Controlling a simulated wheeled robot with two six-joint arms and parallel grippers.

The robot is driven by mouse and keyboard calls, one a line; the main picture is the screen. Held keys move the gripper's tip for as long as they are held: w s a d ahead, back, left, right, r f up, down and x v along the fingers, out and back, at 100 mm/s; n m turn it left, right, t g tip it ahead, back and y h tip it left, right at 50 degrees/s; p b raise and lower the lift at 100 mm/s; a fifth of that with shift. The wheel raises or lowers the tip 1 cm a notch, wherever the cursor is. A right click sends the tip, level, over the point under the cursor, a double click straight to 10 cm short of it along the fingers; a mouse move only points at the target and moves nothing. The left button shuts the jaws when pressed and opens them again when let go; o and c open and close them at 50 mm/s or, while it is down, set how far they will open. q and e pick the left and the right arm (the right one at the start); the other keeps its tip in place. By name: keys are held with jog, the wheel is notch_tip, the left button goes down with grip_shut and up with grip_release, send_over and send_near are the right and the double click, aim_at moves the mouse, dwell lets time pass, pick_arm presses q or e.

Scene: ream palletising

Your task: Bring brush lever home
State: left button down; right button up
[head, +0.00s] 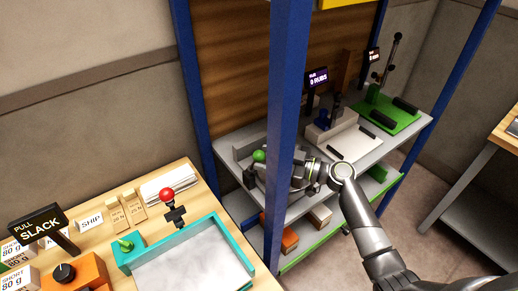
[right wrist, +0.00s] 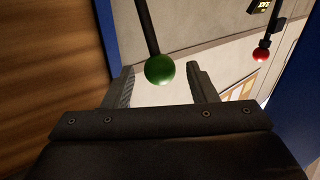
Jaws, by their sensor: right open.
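A lever with a green ball knob (head: 259,156) stands at the left end of the grey shelf, just left of the blue post; I take it to be the brush lever. In the right wrist view the green knob (right wrist: 159,68) sits on a dark rod, between the fingertips in the picture. My right gripper (right wrist: 160,82) is open, with gaps on both sides of the knob; contact does not show. In the head view the post hides part of my right gripper (head: 268,166). My left gripper is out of view.
The blue post (head: 287,100) stands close to my right arm. A red-knobbed lever (head: 167,195) and a teal-rimmed tray (head: 190,235) are on the wooden bench. Further right on the shelf are a white pad (head: 354,143) and a green plate (head: 385,117).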

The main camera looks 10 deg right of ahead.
jog(key=shift+p+x, duration=0.45)
jog(key=shift+x, duration=1)
grip_shut()
